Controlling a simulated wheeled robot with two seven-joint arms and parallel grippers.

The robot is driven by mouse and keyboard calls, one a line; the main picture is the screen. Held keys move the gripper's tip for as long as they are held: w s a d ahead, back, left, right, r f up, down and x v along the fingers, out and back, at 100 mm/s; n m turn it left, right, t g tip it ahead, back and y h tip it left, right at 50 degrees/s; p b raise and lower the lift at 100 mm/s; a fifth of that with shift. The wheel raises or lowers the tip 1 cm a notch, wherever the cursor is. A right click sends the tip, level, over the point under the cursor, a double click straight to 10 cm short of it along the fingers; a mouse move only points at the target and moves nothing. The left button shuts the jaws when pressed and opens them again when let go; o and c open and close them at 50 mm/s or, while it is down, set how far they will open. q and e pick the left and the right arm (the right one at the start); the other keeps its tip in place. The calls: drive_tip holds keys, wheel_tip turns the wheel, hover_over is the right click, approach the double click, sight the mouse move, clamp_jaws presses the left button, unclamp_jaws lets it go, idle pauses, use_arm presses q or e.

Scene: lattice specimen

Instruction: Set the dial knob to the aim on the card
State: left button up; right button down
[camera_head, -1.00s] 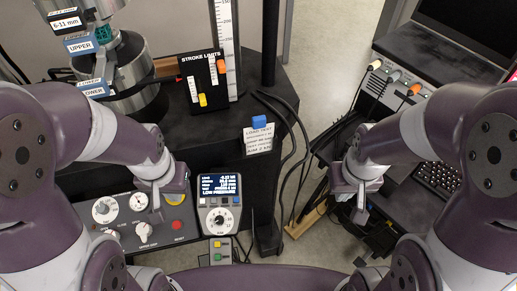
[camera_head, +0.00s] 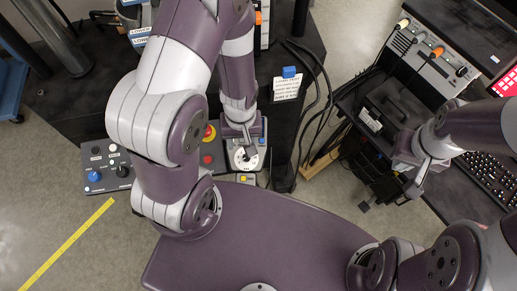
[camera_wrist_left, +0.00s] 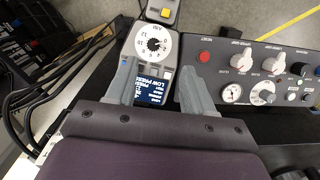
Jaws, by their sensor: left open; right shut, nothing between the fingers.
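The white dial knob (camera_head: 246,159), with numbers around a dark centre, is on a grey handset, partly hidden by my left gripper. In the left wrist view the dial (camera_wrist_left: 153,43) lies beyond the handset's lit screen (camera_wrist_left: 150,91), which shows partly readable "LOW PRESSURE" text. My left gripper (camera_head: 243,140) is open above the handset; in the wrist view its fingers (camera_wrist_left: 156,68) stand either side of it, short of the dial. I cannot tell whether they touch it. The white card (camera_head: 287,87) hangs under a blue clip; its text is too small to read. My right gripper (camera_head: 407,174) is shut and empty at the right.
A control panel (camera_wrist_left: 270,75) with several knobs and a red button lies beside the handset. A small box with a yellow button (camera_wrist_left: 165,12) is at the handset's far end. Black cables (camera_head: 318,80) run right of the card. A keyboard (camera_head: 487,175) sits on the right desk.

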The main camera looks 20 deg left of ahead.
use_arm(q)
drive_tip(key=shift+n+t, duration=0.3)
drive_tip(key=shift+n, duration=0.2)
drive_tip(key=f+b, duration=0.2)
drive_tip(key=f, duration=0.2)
drive_tip(key=w+f+b, duration=0.1)
drive_tip(key=f+b, duration=0.1)
drive_tip(key=f, duration=0.2)
drive_tip(key=f+b, duration=0.2)
drive_tip(key=f, duration=0.3)
drive_tip(key=shift+w+b, duration=0.2)
drive_tip(key=shift+b, duration=0.1)
drive_tip(key=shift+r, duration=0.1)
